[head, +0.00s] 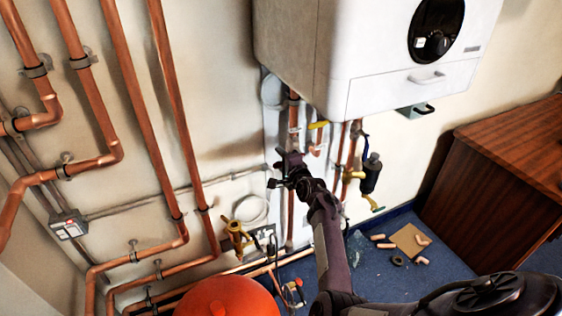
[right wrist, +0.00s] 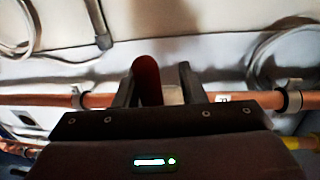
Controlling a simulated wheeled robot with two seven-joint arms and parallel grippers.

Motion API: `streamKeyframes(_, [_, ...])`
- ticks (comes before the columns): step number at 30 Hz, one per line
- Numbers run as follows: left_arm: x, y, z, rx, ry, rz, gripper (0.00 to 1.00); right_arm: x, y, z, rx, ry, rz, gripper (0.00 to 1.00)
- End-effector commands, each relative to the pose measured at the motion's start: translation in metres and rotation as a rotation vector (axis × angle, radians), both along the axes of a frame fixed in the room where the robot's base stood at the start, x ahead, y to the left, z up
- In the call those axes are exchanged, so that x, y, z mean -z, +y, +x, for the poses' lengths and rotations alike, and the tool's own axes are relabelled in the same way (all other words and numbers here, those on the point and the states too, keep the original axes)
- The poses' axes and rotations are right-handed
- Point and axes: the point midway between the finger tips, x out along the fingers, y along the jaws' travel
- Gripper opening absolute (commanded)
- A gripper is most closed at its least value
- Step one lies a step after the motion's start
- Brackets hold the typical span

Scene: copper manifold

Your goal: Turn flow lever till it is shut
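In the right wrist view a dark red lever handle (right wrist: 147,80) stands between the fingers of my right gripper (right wrist: 158,85). It lies close to the left finger, and a gap separates it from the right finger. Whether it touches the left finger is unclear. A copper pipe (right wrist: 222,99) runs across behind the fingers. In the head view my right gripper (head: 285,163) is at the copper pipe (head: 290,215) below the boiler (head: 385,55) and hides the red handle. Whether this handle is the flow lever, I cannot tell. My left gripper is not in view.
Beside the gripper are a yellow lever (head: 318,125), a blue lever (head: 365,146) and a dark cylinder (head: 371,173). A brass valve (head: 237,238), a red-orange round vessel (head: 228,297) and a wooden cabinet (head: 515,160) stand around. Loose fittings lie on the blue floor (head: 375,275).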

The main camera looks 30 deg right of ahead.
Motion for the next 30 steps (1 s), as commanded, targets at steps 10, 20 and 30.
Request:
streamKeyframes(10, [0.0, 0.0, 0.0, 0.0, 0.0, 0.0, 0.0, 0.003, 0.001, -0.004, 0.0, 0.006, 0.0, 0.39])
streamKeyframes(20, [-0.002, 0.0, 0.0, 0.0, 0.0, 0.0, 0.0, -0.004, 0.005, -0.046, 0.0, 0.005, -0.002, 0.39])
streamKeyframes(30, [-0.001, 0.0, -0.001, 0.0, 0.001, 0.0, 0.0, -0.01, 0.008, -0.077, 0.0, 0.004, -0.001, 0.39])
